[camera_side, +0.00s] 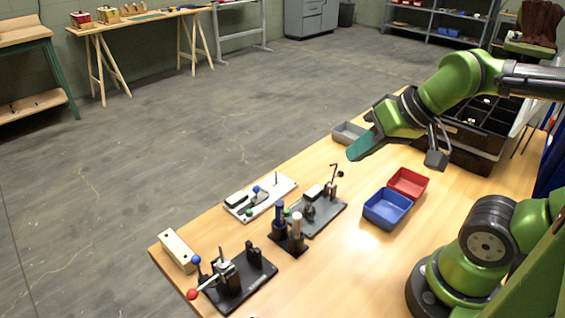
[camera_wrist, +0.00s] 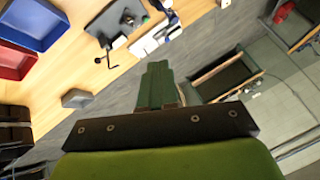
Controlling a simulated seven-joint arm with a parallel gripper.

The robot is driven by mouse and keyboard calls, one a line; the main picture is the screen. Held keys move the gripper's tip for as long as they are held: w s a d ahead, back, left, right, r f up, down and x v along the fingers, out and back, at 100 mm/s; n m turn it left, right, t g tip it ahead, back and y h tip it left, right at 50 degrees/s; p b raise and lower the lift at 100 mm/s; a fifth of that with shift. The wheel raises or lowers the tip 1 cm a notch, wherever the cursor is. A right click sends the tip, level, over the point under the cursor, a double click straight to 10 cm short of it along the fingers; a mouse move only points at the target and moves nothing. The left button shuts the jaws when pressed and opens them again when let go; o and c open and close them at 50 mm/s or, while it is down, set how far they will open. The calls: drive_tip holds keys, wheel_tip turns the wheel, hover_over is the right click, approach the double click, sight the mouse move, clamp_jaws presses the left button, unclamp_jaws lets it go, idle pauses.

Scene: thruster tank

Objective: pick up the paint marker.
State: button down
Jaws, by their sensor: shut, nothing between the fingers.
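A dark stand (camera_side: 288,242) on the wooden table holds two upright, pen-like cylinders. One is dark blue (camera_side: 278,216); the other is pale with an orange-brown lower part (camera_side: 297,224). Either could be the paint marker; I cannot tell which. My gripper (camera_side: 357,150) is in the air above the table, up and to the right of this stand in the side view. Its green fingers (camera_wrist: 158,72) are together and empty in the wrist view. I cannot make out the marker in the wrist view.
Blue bin (camera_side: 388,209) and red bin (camera_side: 408,183) stand right of the fixtures. A grey bin (camera_side: 348,134) is near the far edge. Clamp fixture (camera_side: 235,279), white plate (camera_side: 261,199), grey plate (camera_side: 318,211) and beige block (camera_side: 177,250) surround the stand. Black crates (camera_side: 470,150) sit behind.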

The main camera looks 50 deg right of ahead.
drive_tip(key=c, duration=1.8)
unclamp_jaws()
drive_tip(key=shift+c, duration=0.2)
drive_tip(key=o, duration=0.9)
drive_tip(key=n+g+h, duration=0.1)
drive_tip(key=g+h, duration=0.1)
drive_tip(key=g, duration=0.5)
hover_over(297, 215)
drive_tip(key=w, duration=0.1)
drive_tip(key=f, duration=0.2)
wheel_tip(297, 215, down, 11)
drive_tip(key=shift+s+f, duration=0.1)
drive_tip(key=shift+s, duration=0.05)
drive_tip(key=shift+s+f, duration=0.15)
drive_tip(key=shift+f, duration=1.2)
drive_tip(key=shift+s+f, duration=0.15)
drive_tip(key=shift+f, duration=1.15)
